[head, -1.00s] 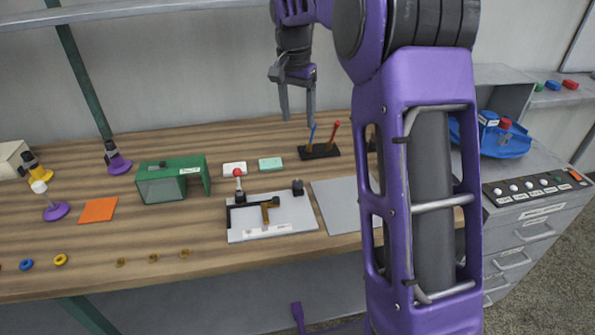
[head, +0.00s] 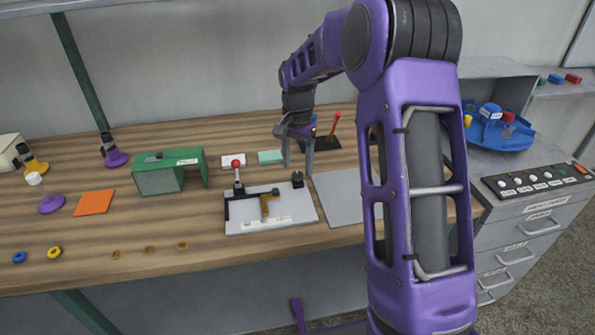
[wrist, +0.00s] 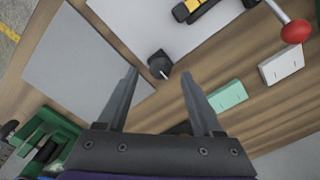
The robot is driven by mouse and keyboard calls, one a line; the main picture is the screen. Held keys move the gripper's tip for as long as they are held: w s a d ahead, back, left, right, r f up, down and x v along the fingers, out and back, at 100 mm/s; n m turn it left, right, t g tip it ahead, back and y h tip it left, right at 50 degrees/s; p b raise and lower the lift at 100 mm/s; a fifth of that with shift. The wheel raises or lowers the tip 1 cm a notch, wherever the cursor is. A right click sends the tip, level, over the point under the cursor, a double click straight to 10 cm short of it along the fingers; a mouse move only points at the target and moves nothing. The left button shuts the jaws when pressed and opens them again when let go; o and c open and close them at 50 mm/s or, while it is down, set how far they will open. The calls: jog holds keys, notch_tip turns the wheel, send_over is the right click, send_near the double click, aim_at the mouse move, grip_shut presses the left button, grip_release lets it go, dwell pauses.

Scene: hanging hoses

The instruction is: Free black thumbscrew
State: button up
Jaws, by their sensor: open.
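The black thumbscrew (head: 297,179) stands at the back right corner of a light fixture plate (head: 290,222). In the wrist view the thumbscrew (wrist: 158,62) is a dark knob with a pale pin-like mark, just beyond and between the fingertips. My gripper (head: 297,169) is open and empty, pointing down over that corner. In the wrist view its two fingers (wrist: 160,73) are spread on either side of the line to the thumbscrew. I cannot tell the exact height gap; no contact shows. The plate also bears a red-balled lever (head: 237,170) and a yellow-brown latch piece (head: 265,205).
A grey sheet (head: 340,196) lies right of the fixture. Teal (head: 270,157) and white (head: 233,160) blocks lie behind it. A black holder (head: 326,143) with a red-handled tool (head: 334,124) stands behind. A green box (head: 168,172) stands left.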

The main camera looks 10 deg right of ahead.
jog(key=shift+f, duration=1.1)
grip_shut()
